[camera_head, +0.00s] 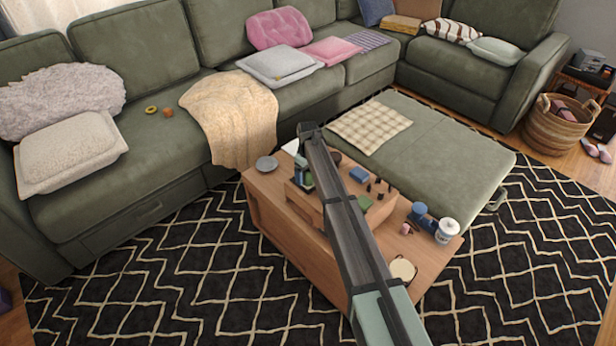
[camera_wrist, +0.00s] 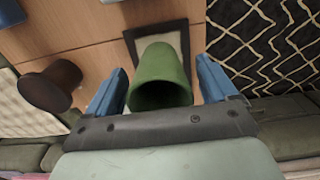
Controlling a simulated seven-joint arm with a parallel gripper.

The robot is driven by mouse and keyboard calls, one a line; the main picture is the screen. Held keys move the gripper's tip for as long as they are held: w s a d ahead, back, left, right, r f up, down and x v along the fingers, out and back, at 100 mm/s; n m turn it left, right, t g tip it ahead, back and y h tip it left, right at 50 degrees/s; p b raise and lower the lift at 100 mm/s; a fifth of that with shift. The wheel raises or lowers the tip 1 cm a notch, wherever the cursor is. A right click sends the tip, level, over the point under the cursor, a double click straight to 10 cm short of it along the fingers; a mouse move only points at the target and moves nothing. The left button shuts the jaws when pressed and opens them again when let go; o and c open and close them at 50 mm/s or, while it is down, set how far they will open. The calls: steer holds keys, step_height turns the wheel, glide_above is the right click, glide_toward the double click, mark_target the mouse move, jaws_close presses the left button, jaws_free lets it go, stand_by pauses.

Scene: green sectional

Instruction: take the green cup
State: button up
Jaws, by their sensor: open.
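The green cup (camera_wrist: 161,72) is in the middle of the wrist view, with its dark open mouth facing the camera. It is between the two blue fingers of my gripper (camera_wrist: 161,68). The fingers are open, with a gap visible on each side of the cup. A dark-framed panel with a pale middle (camera_wrist: 174,41) shows behind the cup. In the head view, my arm reaches over the wooden coffee table (camera_head: 275,209) and hides part of it. I cannot clearly make out the green cup in that view.
A brown round vessel (camera_wrist: 50,85) is left of the gripper in the wrist view. The table also holds a grey dish (camera_head: 266,164), a blue item (camera_head: 359,174) and a white-lidded jar (camera_head: 447,230). The green sofa (camera_head: 150,150) and ottoman (camera_head: 440,150) border it.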

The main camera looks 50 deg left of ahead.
step_height(320, 180, down, 2)
steer(key=shift+f, duration=0.2)
steer(key=c, duration=1.1)
steer(key=shift+o, duration=0.2)
steer(key=shift+r, duration=0.15)
